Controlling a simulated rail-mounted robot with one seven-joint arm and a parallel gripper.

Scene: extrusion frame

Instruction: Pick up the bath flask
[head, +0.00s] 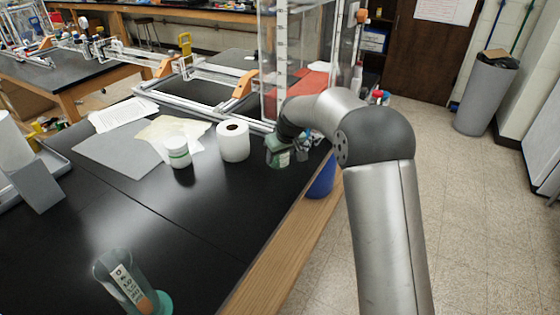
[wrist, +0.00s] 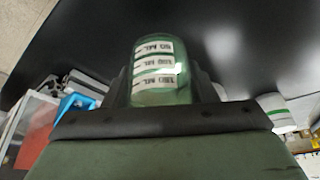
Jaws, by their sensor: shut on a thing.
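A clear green flask (wrist: 158,80) with white volume labels stands out in the wrist view. My gripper (wrist: 160,92) has its dark fingers on both sides of it and is shut on it. The flask's lower part is hidden behind the gripper's own body. In the head view, my gripper (head: 279,155) is low over the right edge of the black table, and the flask cannot be clearly told apart there. Whether the flask touches the table cannot be told.
A paper roll (head: 234,142) and a white jar (head: 178,152) stand left of my gripper. A clear green-based container (head: 126,284) with a label is at the near table edge. A metal frame (head: 190,102) lies behind. The middle of the black table (head: 120,215) is clear.

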